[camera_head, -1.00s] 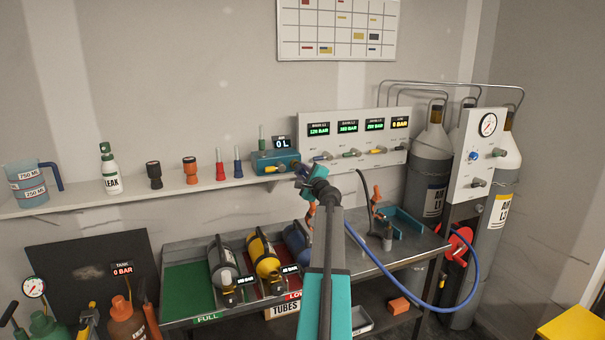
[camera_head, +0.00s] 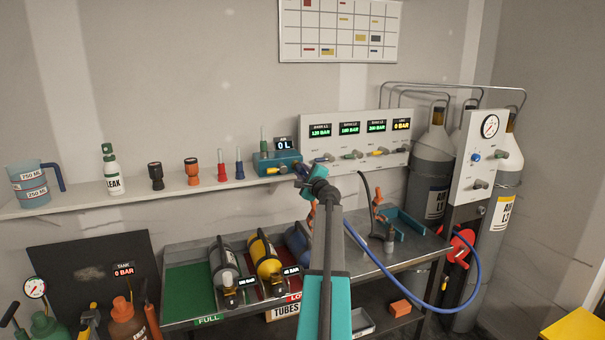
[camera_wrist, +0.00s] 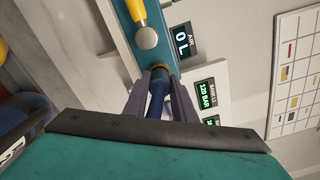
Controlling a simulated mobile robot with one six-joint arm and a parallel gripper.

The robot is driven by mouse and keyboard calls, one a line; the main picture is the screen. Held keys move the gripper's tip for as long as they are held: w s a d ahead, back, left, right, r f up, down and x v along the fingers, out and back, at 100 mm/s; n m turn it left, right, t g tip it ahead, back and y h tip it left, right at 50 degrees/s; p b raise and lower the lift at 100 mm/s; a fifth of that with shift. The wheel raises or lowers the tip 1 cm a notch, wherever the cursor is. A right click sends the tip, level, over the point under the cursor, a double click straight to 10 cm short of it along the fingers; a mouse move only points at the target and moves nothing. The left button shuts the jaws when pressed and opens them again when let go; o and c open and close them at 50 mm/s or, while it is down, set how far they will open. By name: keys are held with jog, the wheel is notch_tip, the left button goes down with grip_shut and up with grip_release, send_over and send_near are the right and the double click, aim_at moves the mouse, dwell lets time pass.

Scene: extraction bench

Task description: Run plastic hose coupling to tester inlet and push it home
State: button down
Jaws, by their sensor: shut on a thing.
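The tester is a teal box (camera_head: 272,157) on the wall shelf, with a display reading 0 L; its teal face (camera_wrist: 136,40) fills the top of the wrist view. My gripper (camera_wrist: 160,82) is shut on the dark blue hose coupling (camera_wrist: 157,92). A yellow-brass ring shows at the coupling's far end, against or very close to the tester's side; how deep it sits I cannot tell. In the head view my gripper (camera_head: 303,172) is at the tester's right end and mostly hides the coupling. A blue hose (camera_head: 385,268) loops from behind my arm toward the red reel.
A panel with gauges and valves (camera_head: 355,145) stands right of the tester. A yellow-handled part with a silver knob (camera_wrist: 146,37) is on the tester. Colored fittings and a leak bottle (camera_head: 111,170) stand left on the shelf. Cylinders lie on the bench (camera_head: 375,268) below.

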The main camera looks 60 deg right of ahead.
jog(key=shift+w+d, duration=0.15)
jog(key=shift+w, duration=0.1)
jog(key=c, duration=1.4)
grip_release()
jog(key=b+v, duration=0.4)
jog(key=v, duration=1)
jog(key=shift+r, duration=0.1)
